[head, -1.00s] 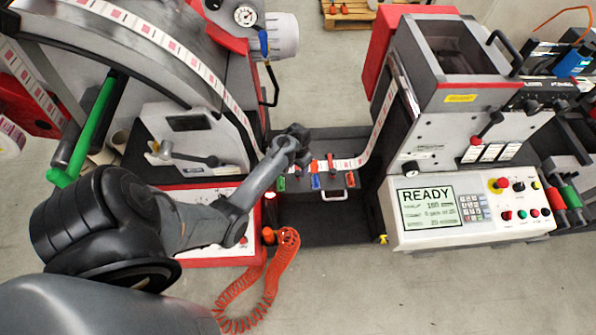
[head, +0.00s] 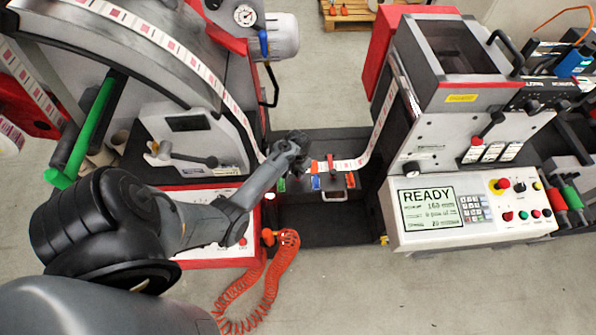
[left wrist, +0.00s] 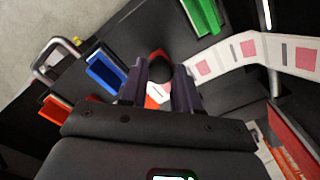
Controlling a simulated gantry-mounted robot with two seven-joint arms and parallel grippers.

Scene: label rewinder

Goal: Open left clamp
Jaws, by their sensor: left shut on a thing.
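The splice table (head: 335,193) sits low between the two machine units, with the label web (head: 385,115) running down onto it. My left gripper (head: 301,158) is at the left clamp. My right gripper is not in view.
Green (left wrist: 201,14), blue (left wrist: 105,74) and red (left wrist: 55,112) trays line the table, near a metal handle (left wrist: 47,60). A coiled orange hose (head: 275,285) hangs in front. The control panel (head: 470,210) reading READY stands right.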

